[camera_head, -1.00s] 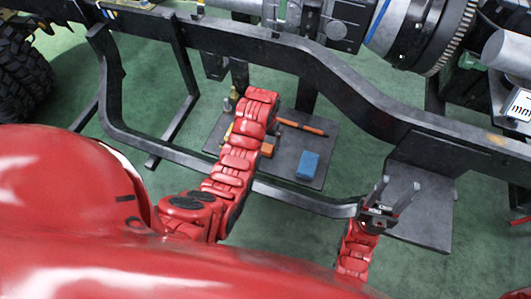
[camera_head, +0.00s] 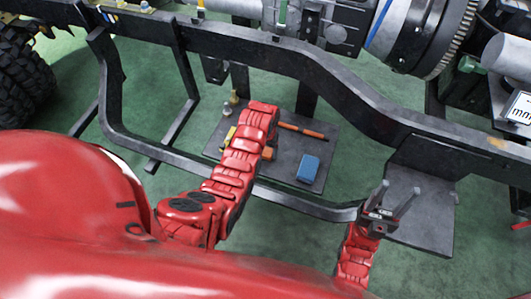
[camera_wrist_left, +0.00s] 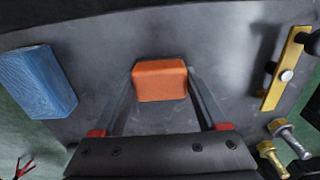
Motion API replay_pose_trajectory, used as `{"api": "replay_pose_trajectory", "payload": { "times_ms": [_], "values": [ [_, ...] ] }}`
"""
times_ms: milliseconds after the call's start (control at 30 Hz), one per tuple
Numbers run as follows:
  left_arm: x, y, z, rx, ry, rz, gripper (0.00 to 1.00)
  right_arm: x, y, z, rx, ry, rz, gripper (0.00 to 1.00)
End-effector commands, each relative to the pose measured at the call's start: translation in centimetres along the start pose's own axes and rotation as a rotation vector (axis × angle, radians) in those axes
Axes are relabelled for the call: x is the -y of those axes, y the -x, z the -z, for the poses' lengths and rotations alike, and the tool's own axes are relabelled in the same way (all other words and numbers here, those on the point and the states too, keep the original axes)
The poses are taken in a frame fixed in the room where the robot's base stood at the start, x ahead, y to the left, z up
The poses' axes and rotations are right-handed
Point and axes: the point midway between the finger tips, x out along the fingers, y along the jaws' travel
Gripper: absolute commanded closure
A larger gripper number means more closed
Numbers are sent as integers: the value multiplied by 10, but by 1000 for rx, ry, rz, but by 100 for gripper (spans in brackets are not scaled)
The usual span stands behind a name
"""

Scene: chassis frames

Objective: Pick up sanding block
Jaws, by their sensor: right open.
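An orange block (camera_wrist_left: 160,80) lies on the grey board (camera_wrist_left: 100,45) in the left wrist view. It shows in part beside my left arm in the head view (camera_head: 268,153). A blue block (camera_wrist_left: 38,82) lies on the same board to the left, and at the board's right in the head view (camera_head: 308,168). Neither block carries a readable label. My left gripper (camera_wrist_left: 158,88) is open, its fingers pointing at the orange block, one at each side. The arm hides this gripper in the head view. My right gripper (camera_head: 399,195) is open and empty near the frame rail.
A dark chassis rail (camera_head: 340,78) crosses above the board, with a lower bar (camera_head: 300,200) in front. An orange-handled tool (camera_head: 302,131) lies on the board. A brass-coloured strip (camera_wrist_left: 287,68) and bolts (camera_wrist_left: 288,137) lie right of the left gripper.

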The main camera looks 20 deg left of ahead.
Motion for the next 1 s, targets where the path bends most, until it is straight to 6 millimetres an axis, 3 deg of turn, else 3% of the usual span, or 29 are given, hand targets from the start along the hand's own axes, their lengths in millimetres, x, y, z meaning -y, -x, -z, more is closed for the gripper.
{"api": "replay_pose_trajectory", "payload": {
  "times_ms": [33,233,567,767,1000],
  "values": [
    [0,0,0,0,0,0,56,0,0,0,0,0,0,46],
    [0,0,0,0,0,0,92,0,0,0,0,0,0,46],
    [0,6,1,-2,0,0,92,0,-1,0,0,0,0,46],
    [0,39,2,-8,-1,0,92,0,-6,1,0,0,0,46],
    [-14,40,-49,-1,-2,0,92,0,-9,2,0,0,0,46]
  ]
}}
